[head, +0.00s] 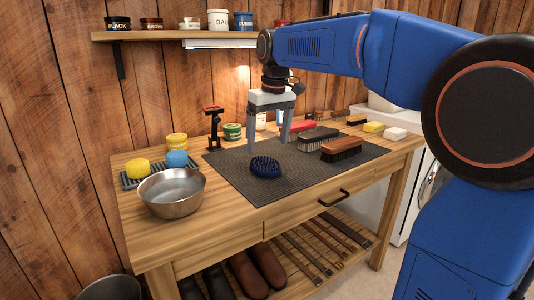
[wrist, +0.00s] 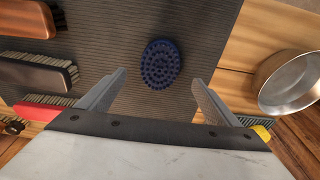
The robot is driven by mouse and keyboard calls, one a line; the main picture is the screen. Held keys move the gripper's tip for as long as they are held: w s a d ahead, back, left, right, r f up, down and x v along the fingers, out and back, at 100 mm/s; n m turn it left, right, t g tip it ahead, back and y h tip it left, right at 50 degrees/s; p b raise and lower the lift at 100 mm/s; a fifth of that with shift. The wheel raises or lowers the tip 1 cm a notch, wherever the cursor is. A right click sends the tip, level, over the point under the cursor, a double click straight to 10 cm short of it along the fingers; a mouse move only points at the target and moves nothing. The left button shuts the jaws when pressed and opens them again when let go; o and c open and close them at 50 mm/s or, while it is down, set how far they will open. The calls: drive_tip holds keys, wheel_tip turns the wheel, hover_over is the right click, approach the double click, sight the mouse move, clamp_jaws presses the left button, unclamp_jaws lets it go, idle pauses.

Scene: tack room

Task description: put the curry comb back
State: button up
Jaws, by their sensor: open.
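The curry comb (head: 265,166) is a dark blue oval with stubby teeth, lying on the grey ribbed mat (head: 238,185) on the wooden bench. In the wrist view the curry comb (wrist: 161,64) lies just beyond the fingertips, roughly centred between them. My gripper (head: 267,149) is open and empty, with its fingers pointing down above the mat close to the comb. In the wrist view my gripper (wrist: 158,76) shows both fingers spread wide apart, and neither appears to hold the comb.
A metal bowl (head: 172,193) stands at the bench's front left, by a slatted tray (head: 131,181) with a yellow sponge (head: 136,168). Brushes, including a brown one (head: 341,149), lie on the mat's right side. A wall shelf (head: 180,35) holds tins. The mat's front is clear.

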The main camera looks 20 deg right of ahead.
drive_tip(key=shift+r, duration=2.3)
drive_tip(key=s+d+f+m+t, duration=0.1)
drive_tip(key=s+d+f, duration=0.1)
drive_tip(key=s+f, duration=0.5)
drive_tip(key=s+d+f+m+t, duration=0.1)
drive_tip(key=s+d+f, duration=0.15)
drive_tip(key=s, duration=0.85)
drive_tip(key=s+d+f+m+t, duration=0.1)
drive_tip(key=s+d+f, duration=0.1)
drive_tip(key=s+f, duration=1.1)
wheel_tip(320, 180, down, 3)
drive_tip(key=shift+s+r+m+h, duration=0.15)
drive_tip(key=shift+s+m+h, duration=0.15)
drive_tip(key=shift+s, duration=0.1)
